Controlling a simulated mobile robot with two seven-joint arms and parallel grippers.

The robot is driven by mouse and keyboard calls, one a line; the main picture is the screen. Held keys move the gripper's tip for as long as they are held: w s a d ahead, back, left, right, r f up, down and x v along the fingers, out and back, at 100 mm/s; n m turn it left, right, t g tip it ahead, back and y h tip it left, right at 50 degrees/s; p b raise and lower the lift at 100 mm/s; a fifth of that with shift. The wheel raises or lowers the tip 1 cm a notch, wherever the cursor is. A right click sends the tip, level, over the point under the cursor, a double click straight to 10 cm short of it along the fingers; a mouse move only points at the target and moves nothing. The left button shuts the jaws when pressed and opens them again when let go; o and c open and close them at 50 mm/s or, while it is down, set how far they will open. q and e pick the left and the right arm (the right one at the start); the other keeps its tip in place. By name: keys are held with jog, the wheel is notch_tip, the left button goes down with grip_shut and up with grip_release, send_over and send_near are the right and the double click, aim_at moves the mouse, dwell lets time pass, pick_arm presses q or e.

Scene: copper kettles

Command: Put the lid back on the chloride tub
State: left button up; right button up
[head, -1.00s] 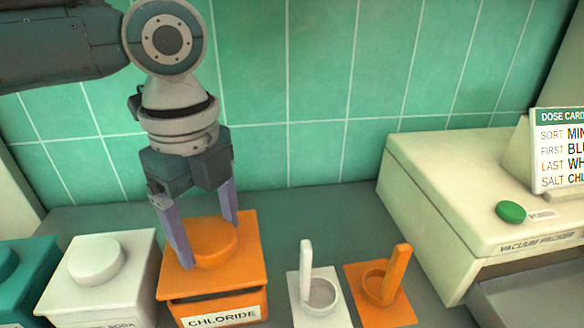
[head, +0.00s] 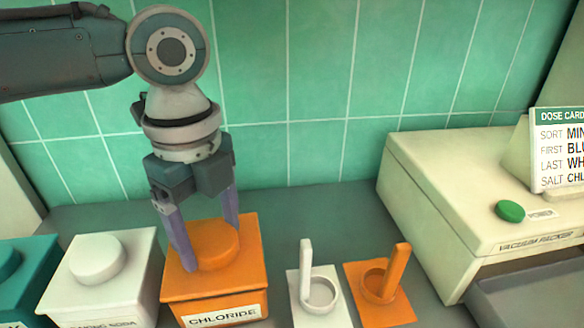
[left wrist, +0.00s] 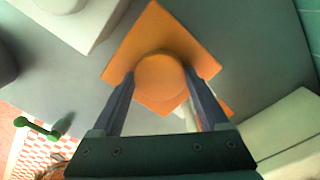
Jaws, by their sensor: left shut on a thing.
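The orange chloride tub (head: 184,312) stands on the counter with its label facing me. In the left wrist view, the fingers of the left gripper (left wrist: 161,78) flank the knob of the lid (left wrist: 150,32). My right gripper is not in view.
A white-lidded baking soda tub (head: 128,270) stands close on the left, with a teal tub (head: 30,285) beyond it. The vacuum packer (head: 440,190) is further right; the tiled wall is behind.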

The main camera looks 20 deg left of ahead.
pick_arm(q)
jog(key=shift+f, duration=0.4)
dwell(0.7)
jog(key=shift+f+p, duration=0.15)
jog(key=shift+p, duration=0.25)
jog(key=o, duration=1.2)
jog(key=shift+o, duration=0.2)
notch_tip(320, 180, up, 8)
jog(key=shift+f+p, duration=0.2)
jog(key=shift+p, duration=0.15)
